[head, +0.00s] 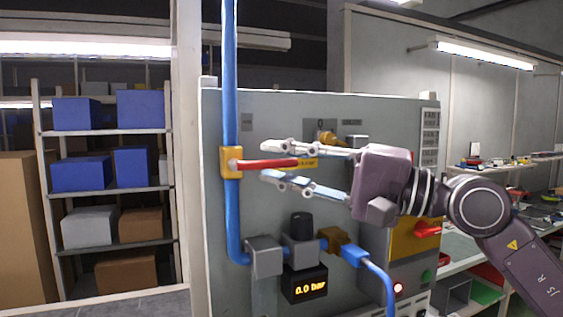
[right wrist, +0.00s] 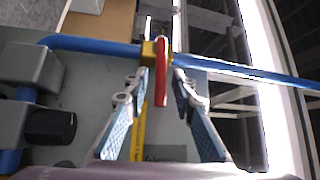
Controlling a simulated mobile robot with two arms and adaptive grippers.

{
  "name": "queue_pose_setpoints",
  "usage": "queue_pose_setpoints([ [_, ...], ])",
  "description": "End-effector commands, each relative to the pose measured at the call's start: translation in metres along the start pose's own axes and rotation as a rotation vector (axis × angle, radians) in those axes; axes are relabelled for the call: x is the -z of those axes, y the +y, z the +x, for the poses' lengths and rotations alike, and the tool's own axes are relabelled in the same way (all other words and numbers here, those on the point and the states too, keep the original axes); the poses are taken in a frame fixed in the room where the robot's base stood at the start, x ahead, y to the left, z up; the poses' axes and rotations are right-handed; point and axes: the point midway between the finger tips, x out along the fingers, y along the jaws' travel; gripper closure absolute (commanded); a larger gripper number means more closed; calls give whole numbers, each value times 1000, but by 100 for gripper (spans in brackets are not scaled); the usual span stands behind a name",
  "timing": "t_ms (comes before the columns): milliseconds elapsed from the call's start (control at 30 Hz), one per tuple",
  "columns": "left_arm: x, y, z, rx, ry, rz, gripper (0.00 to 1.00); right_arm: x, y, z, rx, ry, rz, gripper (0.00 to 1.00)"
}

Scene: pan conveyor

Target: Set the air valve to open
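The air valve is a yellow body (head: 231,162) on the vertical blue pipe, with a red lever (head: 266,163) sticking out sideways to the right, across the pipe. My right gripper (head: 264,161) is open, one finger above the lever and one below it. In the right wrist view the red lever (right wrist: 161,72) lies between the two open fingertips (right wrist: 158,76), with gaps on both sides. The valve body (right wrist: 149,53) is just beyond the fingertips. A display (head: 305,287) under the black knob reads 0.0 bar. My left gripper is not in view.
The grey panel (head: 220,120) stands behind the valve. Below are a black knob (head: 302,225), grey blocks, a blue hose (head: 376,275) and another red handle (head: 428,229) on a yellow plate. Shelves with blue boxes (head: 77,113) stand at the left, a workbench at the right.

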Motion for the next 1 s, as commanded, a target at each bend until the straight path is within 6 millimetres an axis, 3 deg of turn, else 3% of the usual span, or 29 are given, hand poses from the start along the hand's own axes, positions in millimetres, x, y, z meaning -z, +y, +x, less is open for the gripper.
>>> queue_pose_setpoints([
  [200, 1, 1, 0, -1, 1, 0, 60, 0, 0, 0, 0, 0, 0, 100],
  [667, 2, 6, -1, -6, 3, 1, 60, 0, -1, 0, -5, -2, -4, 100],
  [1000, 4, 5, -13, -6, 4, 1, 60, 0, -14, 2, -102, -30, -103, 100],
])
